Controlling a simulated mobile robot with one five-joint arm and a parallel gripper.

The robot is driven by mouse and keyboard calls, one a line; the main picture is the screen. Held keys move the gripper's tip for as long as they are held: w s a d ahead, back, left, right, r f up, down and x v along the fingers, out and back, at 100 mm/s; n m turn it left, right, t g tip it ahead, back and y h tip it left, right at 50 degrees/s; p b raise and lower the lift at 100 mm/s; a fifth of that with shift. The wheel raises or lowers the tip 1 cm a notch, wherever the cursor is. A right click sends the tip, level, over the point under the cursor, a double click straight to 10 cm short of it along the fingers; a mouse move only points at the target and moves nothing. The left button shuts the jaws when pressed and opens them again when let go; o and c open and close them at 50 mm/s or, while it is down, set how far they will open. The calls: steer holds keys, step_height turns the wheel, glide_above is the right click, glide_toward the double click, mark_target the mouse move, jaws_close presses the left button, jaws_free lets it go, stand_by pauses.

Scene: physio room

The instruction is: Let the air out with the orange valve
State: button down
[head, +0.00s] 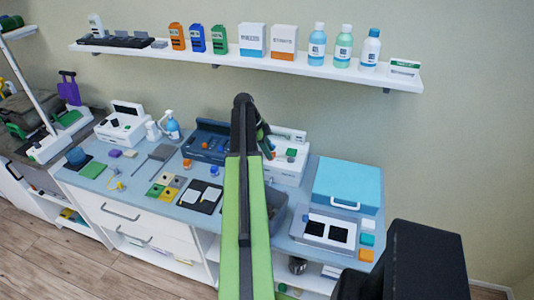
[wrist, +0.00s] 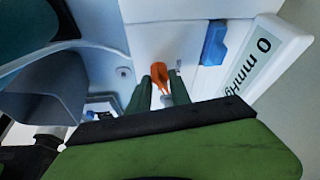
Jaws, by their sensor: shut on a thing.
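The orange valve (wrist: 157,73) is a small bent lever on a white device (wrist: 150,42) in the wrist view. My gripper (wrist: 161,86) has its two dark green fingers on either side of the valve's lower end and is shut on it. The fingers hide part of the valve. The device's display (wrist: 255,62) shows "0 mmHg", turned in the picture. In the head view, my gripper (head: 268,149) is at the white device (head: 289,174) on the counter, and my arm covers part of it.
A blue part (wrist: 214,43) sticks out of the device near the display. In the head view, a dark blue case (head: 208,139) stands left of my arm and a teal box (head: 347,184) right. A wall shelf (head: 250,58) with bottles and boxes runs above the counter (head: 130,190).

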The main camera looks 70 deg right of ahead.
steer(key=shift+s+a, duration=0.1)
steer(key=shift+s, duration=0.05)
steer(key=n+h, duration=0.1)
steer(key=n, duration=0.2)
steer(key=shift+s, duration=0.15)
steer(key=n, duration=0.2)
steer(key=n+t+h, duration=0.1)
steer(key=n, duration=0.1)
steer(key=shift+s+r+n+t, duration=0.1)
steer(key=shift+n+t, duration=0.2)
steer(key=n, duration=0.2)
steer(key=n+t+h, duration=0.1)
steer(key=n, duration=0.1)
steer(key=shift+s+t, duration=0.1)
steer(key=shift+t, duration=0.2)
steer(key=shift+n+t, duration=0.6)
steer(key=shift+n, duration=1.4)
steer(key=shift+a, duration=0.1)
steer(key=c, duration=1.6)
jaws_free()
steer(key=shift+o, duration=0.4)
steer(key=shift+s, duration=0.1)
